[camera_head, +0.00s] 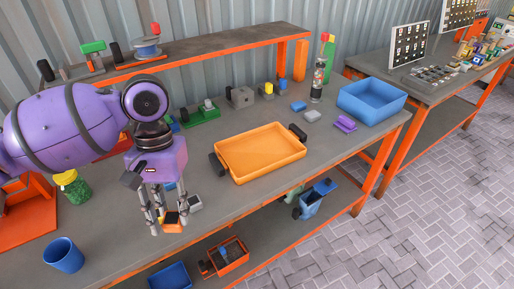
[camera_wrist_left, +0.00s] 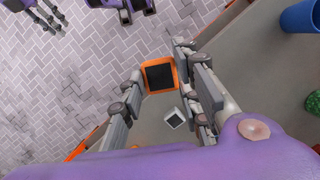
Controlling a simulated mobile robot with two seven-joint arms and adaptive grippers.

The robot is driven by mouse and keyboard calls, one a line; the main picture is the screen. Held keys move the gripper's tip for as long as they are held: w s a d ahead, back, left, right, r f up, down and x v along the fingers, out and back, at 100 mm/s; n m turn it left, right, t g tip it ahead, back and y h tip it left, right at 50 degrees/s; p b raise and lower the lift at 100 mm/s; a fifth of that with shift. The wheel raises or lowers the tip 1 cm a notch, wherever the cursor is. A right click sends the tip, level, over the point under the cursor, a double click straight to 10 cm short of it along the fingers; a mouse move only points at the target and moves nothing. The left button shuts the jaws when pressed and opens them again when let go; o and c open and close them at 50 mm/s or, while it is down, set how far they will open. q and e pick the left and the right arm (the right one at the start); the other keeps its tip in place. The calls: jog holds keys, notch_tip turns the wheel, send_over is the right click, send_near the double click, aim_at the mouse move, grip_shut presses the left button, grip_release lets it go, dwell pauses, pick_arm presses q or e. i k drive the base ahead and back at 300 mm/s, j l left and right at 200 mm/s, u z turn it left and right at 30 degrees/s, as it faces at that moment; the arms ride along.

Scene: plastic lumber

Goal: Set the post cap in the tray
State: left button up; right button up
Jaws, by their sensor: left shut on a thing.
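A small orange square post cap with a dark hollow face (camera_wrist_left: 160,77) sits between the fingertips of my left gripper (camera_wrist_left: 158,80) in the left wrist view. In the head view my left gripper (camera_head: 169,224) points down over the front of the bench, shut on the orange cap (camera_head: 173,227). I cannot tell whether the cap touches the bench top. The orange tray (camera_head: 262,160) with black handles lies empty to the right of the gripper. Parts of my right gripper (camera_wrist_left: 85,12) show at the top edge of the wrist view, cut off; its opening cannot be told.
A small grey cap (camera_head: 196,203) lies just beside the held one. A blue bin (camera_head: 372,100) is at the back right. Bench between gripper and tray is mostly clear.

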aim_at(268, 140)
jog(key=i+j+z, duration=0.1)
jog(key=i+z, duration=0.3)
jog(key=i, duration=0.3)
jog(key=z, duration=0.8)
